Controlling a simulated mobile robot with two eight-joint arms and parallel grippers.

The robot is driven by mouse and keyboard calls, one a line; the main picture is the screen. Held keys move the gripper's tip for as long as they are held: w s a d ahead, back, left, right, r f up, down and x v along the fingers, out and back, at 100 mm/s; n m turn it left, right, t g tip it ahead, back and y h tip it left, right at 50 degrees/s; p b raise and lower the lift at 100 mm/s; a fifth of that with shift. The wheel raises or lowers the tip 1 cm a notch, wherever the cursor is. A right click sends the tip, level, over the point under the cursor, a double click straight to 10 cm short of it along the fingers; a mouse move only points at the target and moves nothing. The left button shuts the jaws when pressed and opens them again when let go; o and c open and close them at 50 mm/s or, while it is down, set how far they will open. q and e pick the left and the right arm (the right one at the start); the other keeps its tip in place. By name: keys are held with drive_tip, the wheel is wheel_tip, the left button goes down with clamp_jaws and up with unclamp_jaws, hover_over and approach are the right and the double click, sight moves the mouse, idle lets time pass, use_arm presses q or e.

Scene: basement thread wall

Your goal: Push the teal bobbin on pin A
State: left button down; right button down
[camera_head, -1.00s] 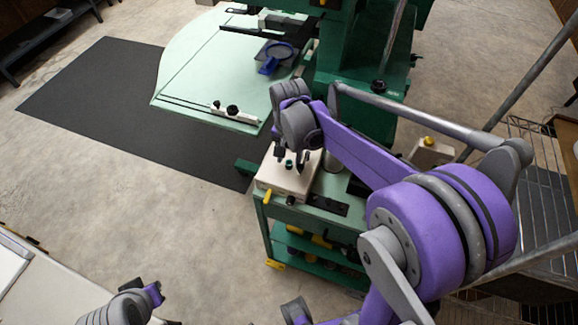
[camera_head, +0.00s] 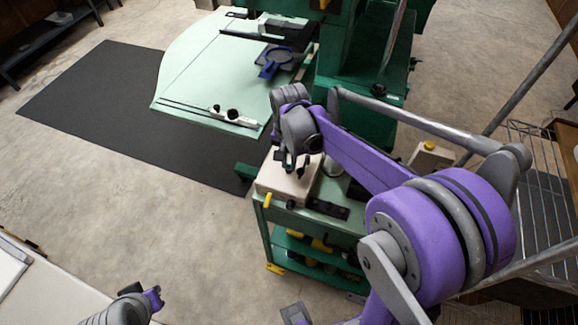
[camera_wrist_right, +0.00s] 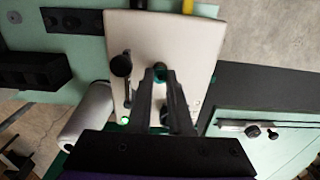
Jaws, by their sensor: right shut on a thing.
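My right gripper (camera_head: 294,168) is over the cream block (camera_head: 284,186) on the green cart, pointing down. In the right wrist view its two dark fingers (camera_wrist_right: 162,84) reach over the cream block (camera_wrist_right: 185,42). They are shut on the small teal bobbin (camera_wrist_right: 160,74), of which only a little teal shows between the tips. The fingers hide the pin under it, and I cannot tell whether the bobbin is around the pin. A black knob with a lever (camera_wrist_right: 121,66) stands beside the fingers. My left gripper (camera_head: 150,298) is at the bottom edge, away from the cart.
The green cart (camera_head: 262,235) has a yellow-tipped rod at its front and lower shelves with tools. A grey cylinder (camera_wrist_right: 88,115) stands beside the block. Behind is a green machine with a pale table (camera_head: 195,80). A wire rack is at the right.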

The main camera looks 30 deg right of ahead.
sight(289, 166)
drive_tip(key=shift+r, duration=0.15)
drive_tip(key=shift+r+p, duration=1)
drive_tip(key=shift+r, duration=0.6)
